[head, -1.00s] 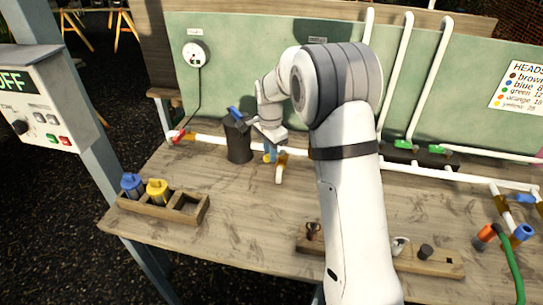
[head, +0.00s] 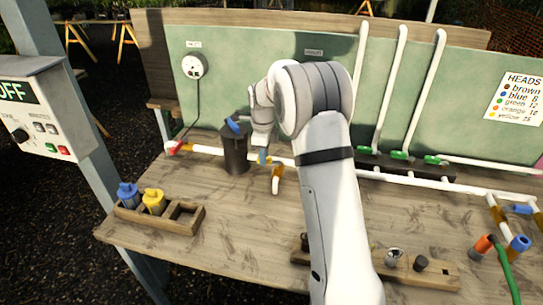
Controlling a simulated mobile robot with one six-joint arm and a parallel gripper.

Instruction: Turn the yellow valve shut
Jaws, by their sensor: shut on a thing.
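My gripper (head: 263,156) points down at the white pipe run behind the middle of the table. It is shut on the yellow valve, whose handle is mostly hidden by the fingers and my wrist. A brass-coloured fitting (head: 277,171) with a short white spout shows just right of and below the fingertips. I cannot tell the handle's angle from here.
A dark canister (head: 235,155) with a blue part on top stands close left of my gripper. A red valve (head: 174,148) is at the pipe's left end. A wooden holder (head: 182,222) with blue and yellow heads sits front left. Green valves (head: 399,155) are at right.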

